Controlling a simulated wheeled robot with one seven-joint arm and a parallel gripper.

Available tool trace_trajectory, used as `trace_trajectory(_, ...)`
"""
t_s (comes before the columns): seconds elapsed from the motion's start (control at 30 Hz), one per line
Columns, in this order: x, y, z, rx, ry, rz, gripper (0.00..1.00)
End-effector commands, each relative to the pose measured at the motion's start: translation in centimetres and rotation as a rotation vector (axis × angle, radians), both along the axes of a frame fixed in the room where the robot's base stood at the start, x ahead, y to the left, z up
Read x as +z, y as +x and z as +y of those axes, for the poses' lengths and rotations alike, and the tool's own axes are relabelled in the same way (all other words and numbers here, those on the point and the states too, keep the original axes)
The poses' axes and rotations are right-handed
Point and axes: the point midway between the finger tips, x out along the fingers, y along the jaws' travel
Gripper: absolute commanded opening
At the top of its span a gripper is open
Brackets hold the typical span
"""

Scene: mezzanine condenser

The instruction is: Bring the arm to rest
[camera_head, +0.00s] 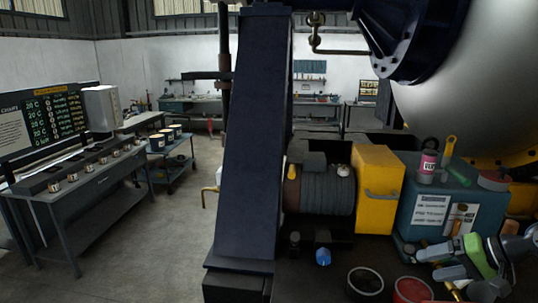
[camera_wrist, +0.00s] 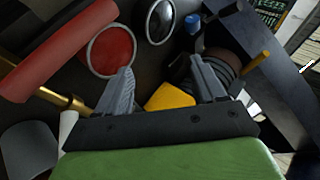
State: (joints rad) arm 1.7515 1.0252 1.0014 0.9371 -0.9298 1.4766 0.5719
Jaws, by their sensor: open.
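My gripper (camera_head: 428,262) is at the lower right of the head view, low over the dark work surface and in front of a teal box (camera_head: 435,205). In the wrist view my gripper (camera_wrist: 162,68) shows two grey fingers spread wide apart. Nothing is between the fingertips; a yellow shape (camera_wrist: 172,98) shows in the gap behind them. A round red-topped container (camera_head: 412,290) is below and in front of the gripper, also seen in the wrist view (camera_wrist: 110,50). A dark round container (camera_head: 365,282) stands left of it.
A blue cap (camera_head: 323,257), a ribbed motor (camera_head: 325,190) and a yellow block (camera_head: 375,188) are left of the gripper. A pink can (camera_head: 428,165) stands on the teal box. A red cylinder (camera_wrist: 60,50) and brass rod (camera_wrist: 58,98) lie close by. Open floor (camera_head: 170,240) is left.

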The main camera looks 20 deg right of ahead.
Motion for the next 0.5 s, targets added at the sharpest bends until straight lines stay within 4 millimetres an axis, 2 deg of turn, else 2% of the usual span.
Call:
trace_trajectory(0.27, 0.0, 3.1, 3.3, 0.08, -0.023, 0.061, 0.69)
trace_trajectory(0.37, 0.0, 4.5, 5.1, 0.117, -0.038, 0.091, 0.69)
trace_trajectory(0.5, -0.2, 6.8, 8.6, 0.184, -0.069, 0.152, 0.69)
